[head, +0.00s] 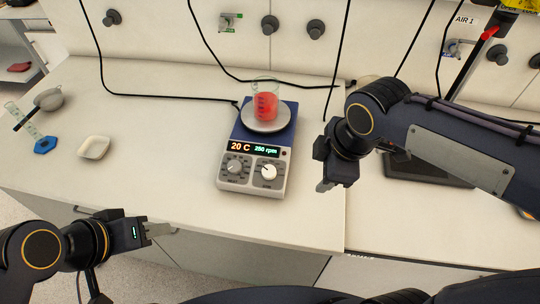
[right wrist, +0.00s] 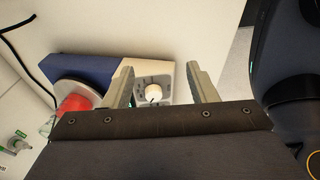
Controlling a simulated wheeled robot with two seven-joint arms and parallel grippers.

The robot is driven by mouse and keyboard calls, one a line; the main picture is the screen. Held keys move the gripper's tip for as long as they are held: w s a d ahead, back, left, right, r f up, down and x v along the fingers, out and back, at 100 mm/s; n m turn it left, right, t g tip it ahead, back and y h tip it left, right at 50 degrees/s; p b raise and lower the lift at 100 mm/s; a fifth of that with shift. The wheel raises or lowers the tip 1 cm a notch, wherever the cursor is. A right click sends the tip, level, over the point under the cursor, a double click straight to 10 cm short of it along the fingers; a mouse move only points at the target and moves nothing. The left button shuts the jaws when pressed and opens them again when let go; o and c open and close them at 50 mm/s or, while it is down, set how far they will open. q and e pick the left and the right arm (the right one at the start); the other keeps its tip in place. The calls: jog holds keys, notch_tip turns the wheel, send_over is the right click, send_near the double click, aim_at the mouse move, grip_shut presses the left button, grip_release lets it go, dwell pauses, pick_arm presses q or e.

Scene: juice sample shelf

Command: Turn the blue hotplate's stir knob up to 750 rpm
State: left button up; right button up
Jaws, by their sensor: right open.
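The blue hotplate (head: 249,157) stands on the bench with a beaker of red liquid (head: 265,101) on its round plate. Its display (head: 254,149) reads 20 C and 280 rpm. Two knobs are on its front: a left knob (head: 235,166) and the stir knob (head: 268,172), under the rpm reading. My right gripper (head: 326,186) is open and empty, to the right of the hotplate. In the right wrist view the white stir knob (right wrist: 154,92) shows between the open fingers (right wrist: 162,88), beyond their tips and apart from them. My left gripper (head: 160,230) is at the bench's front edge, away from the hotplate; its jaw opening is unclear.
A white dish (head: 93,148), a blue piece (head: 45,145) and a small flask (head: 49,100) are at the left. A dark flat pad (head: 425,168) lies right of the hotplate, partly behind my right arm. Black cables hang at the back. The bench between dish and hotplate is clear.

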aim_at(269, 171)
jog(key=w+a+r+n+p, duration=0.2)
jog(key=w+a+n, duration=0.2)
jog(key=a+n, duration=0.5)
pick_arm(q)
notch_tip(269, 171, up, 3)
pick_arm(e)
jog(key=shift+g, duration=0.3)
jog(key=x, duration=0.8)
jog(key=shift+s+a+f, duration=0.1)
jog(key=shift+a+f, duration=0.05)
jog(key=shift+a, duration=0.05)
